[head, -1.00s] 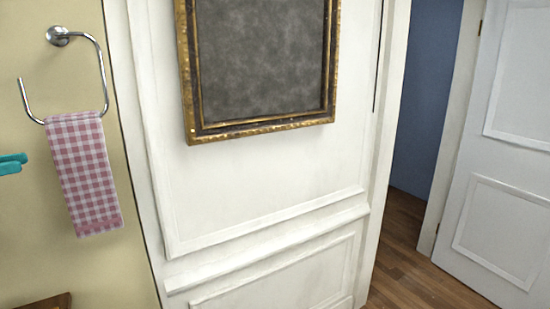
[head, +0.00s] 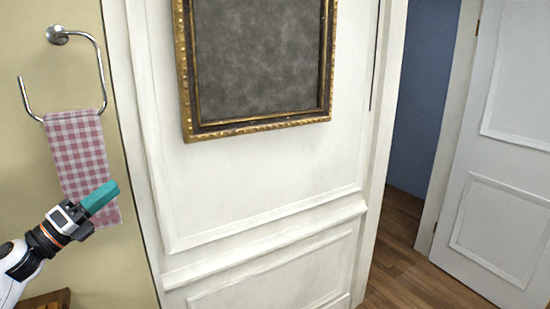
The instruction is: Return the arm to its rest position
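My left gripper (head: 107,192) is at the lower left of the head view, with teal fingers pointing up and to the right. It appears in front of the lower part of a pink checked towel (head: 78,155). I see the fingers side-on, so I cannot tell whether they are apart. No held object shows at the fingertips. My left arm comes in from the lower left corner. My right gripper is out of view.
The towel hangs from a chrome ring (head: 103,75) on a yellow wall. A gilt-framed dark picture (head: 262,55) hangs on white panelling (head: 270,180). A wooden edge (head: 45,300) shows at the bottom left. At the right are a white door (head: 505,170) and wooden floor (head: 405,265).

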